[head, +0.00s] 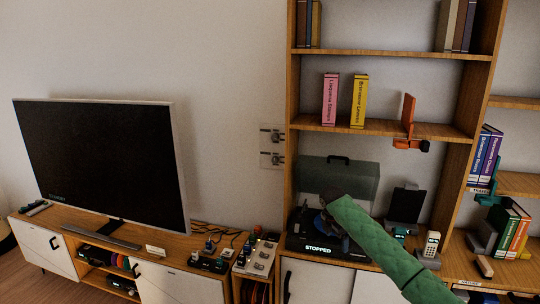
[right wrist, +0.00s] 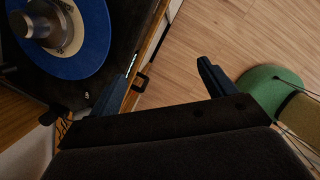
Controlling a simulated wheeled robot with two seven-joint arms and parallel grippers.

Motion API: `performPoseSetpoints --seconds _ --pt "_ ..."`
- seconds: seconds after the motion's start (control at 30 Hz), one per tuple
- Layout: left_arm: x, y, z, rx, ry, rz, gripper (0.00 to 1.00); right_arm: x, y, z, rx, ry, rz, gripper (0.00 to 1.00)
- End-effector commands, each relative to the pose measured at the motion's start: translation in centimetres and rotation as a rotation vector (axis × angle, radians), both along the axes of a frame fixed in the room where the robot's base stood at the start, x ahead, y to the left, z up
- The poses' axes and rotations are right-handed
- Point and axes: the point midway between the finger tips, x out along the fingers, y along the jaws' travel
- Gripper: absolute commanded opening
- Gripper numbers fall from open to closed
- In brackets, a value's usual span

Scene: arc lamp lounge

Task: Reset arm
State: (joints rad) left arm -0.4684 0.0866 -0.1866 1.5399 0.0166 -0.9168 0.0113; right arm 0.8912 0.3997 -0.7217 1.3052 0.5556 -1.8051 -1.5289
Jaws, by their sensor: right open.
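The record player (head: 296,238) stands on the shelf unit's low top, and its front display reads STOPPED. Its smoky lid (head: 338,178) is up behind it. In the right wrist view, a blue-labelled disc (right wrist: 88,48) with a metallic round piece at its centre lies on the dark deck (right wrist: 100,88). I cannot make out a tonearm clearly. My right gripper (head: 330,212) is over the player in the head view, partly hidden by my green-sleeved arm. In the right wrist view its fingers (right wrist: 163,68) are apart with nothing between them, near the deck's front edge. My left gripper is out of view.
A television (head: 100,160) stands on a low cabinet at left. A box with knobs (head: 256,258) is left of the player. A dark stand (head: 405,205) and a handheld phone (head: 432,243) are to its right. A shelf with books (head: 330,98) is above. Wooden floor (right wrist: 205,30) lies in front.

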Motion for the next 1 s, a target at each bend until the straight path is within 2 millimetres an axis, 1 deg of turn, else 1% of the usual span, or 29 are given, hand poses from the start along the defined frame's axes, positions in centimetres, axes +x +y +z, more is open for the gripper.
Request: performPoseSetpoints --seconds 0.03,0.1,0.17,0.27,0.37,0.4,0.47,0.5,0.57,0.6,0.67,0.7,0.87,0.9,0.97,1.0 --pt "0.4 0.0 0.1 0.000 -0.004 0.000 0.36 -0.4 0.3 -1.1 0.008 0.000 -0.011 0.83" --pt "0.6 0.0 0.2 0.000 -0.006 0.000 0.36 -0.9 0.7 -2.7 0.021 -0.005 -0.033 0.83" --pt "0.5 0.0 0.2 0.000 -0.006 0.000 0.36 -1.4 1.1 -4.1 0.033 -0.009 -0.055 0.83" --pt "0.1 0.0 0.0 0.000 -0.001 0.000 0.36 -2.5 1.7 -7.0 0.058 -0.016 -0.099 0.83" --pt "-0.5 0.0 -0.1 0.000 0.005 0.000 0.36 -4.2 2.7 -10.8 0.090 -0.026 -0.161 0.83" --pt "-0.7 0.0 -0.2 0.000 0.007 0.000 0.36 -5.0 3.1 -12.5 0.106 -0.030 -0.191 0.83" --pt "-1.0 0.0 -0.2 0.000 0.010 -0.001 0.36 -6.3 3.7 -15.0 0.129 -0.038 -0.238 0.83" --pt "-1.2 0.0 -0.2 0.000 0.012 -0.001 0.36 -7.2 4.0 -16.7 0.144 -0.042 -0.271 0.83" --pt "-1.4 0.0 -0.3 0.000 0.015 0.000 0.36 -8.5 4.6 -19.1 0.167 -0.048 -0.318 0.83" --pt "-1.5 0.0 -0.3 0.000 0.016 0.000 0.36 -9.5 4.9 -20.7 0.181 -0.050 -0.351 0.83" --pt "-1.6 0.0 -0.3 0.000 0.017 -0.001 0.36 -11.1 5.4 -23.0 0.203 -0.054 -0.402 0.83" --pt "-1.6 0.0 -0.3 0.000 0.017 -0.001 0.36 -12.1 5.7 -24.5 0.217 -0.058 -0.437 0.83" --pt "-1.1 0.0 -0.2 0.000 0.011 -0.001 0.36 -16.8 6.7 -30.4 0.269 -0.063 -0.578 0.83" --pt "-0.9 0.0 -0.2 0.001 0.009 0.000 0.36 -18.0 6.9 -31.8 0.282 -0.066 -0.614 0.83" --pt "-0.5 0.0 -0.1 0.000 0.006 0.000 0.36 -19.8 7.3 -33.8 0.300 -0.068 -0.667 0.83" --pt "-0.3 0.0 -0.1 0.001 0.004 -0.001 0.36 -21.2 7.5 -35.1 0.311 -0.068 -0.705 0.83"
